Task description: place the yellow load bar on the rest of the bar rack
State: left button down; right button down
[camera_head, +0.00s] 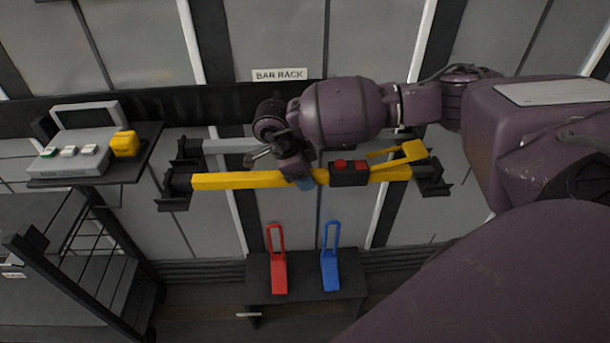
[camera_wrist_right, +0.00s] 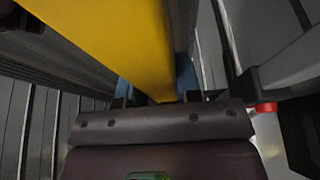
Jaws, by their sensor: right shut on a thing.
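The yellow load bar (camera_head: 235,181) lies roughly level across the head view, with a black block bearing red buttons and a yellow lever on its right part. My right gripper (camera_head: 305,182) is shut on the bar near its middle. The bar also fills the upper part of the right wrist view (camera_wrist_right: 120,40). The bar rack has dark brackets at left (camera_head: 174,190) and right (camera_head: 432,180). The bar's ends are at these brackets; I cannot tell whether it touches them. My left gripper is not in view.
A grey bar (camera_head: 225,146) sits behind, under the BAR RACK sign (camera_head: 279,74). A low bench (camera_head: 305,281) below holds a red strap-like piece (camera_head: 278,270) and a blue one (camera_head: 330,268). A shelf at left holds a grey control box (camera_head: 75,160) and a yellow item (camera_head: 125,144).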

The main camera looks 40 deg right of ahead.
jog(key=shift+f, duration=0.15)
jog(key=c, duration=0.8)
grip_release()
